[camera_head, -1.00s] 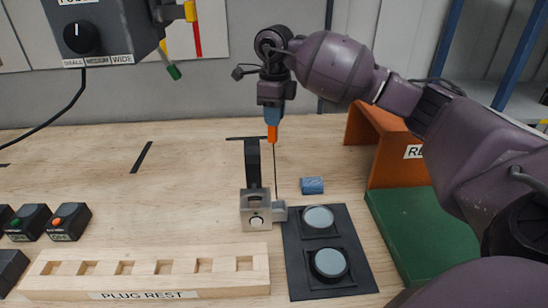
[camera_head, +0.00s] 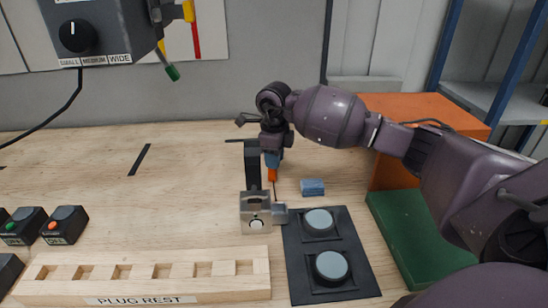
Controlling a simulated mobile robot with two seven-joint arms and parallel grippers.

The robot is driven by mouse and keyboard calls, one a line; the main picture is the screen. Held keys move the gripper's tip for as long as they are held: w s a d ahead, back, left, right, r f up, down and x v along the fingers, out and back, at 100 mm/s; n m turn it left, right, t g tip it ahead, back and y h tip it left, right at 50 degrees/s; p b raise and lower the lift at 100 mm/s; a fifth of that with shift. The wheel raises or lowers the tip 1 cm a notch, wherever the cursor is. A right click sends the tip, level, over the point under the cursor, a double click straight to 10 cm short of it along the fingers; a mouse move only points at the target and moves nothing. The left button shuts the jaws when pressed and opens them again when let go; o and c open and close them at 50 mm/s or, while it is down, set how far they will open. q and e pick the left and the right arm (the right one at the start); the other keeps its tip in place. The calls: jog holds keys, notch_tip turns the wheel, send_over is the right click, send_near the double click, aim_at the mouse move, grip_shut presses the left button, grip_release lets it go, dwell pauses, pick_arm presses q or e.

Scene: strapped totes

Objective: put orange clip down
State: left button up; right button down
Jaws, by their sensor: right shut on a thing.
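The orange clip (camera_head: 272,174) hangs point down from my right gripper (camera_head: 271,158), which is shut on it. A blue part shows just above the orange, between the fingers. The clip is just behind and right of the dark upright post of a small grey metal fixture (camera_head: 256,213). A thin dark line runs down from the clip's tip. Whether the clip touches the table or the fixture I cannot tell. My left gripper is not in view.
A blue block (camera_head: 312,187) lies right of the clip. A black pad (camera_head: 297,262) with two round grey discs is in front. The wooden plug rest (camera_head: 150,282) is front left. An orange box (camera_head: 420,108) and a green mat (camera_head: 415,240) are at the right. The table's left middle is mostly clear.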

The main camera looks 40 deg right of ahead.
jog(key=shift+f, duration=0.1)
jog(key=c, duration=1)
grip_release()
notch_tip(320, 180, up, 12)
jog(key=shift+r+p, duration=0.2)
jog(key=shift+p, duration=0.1)
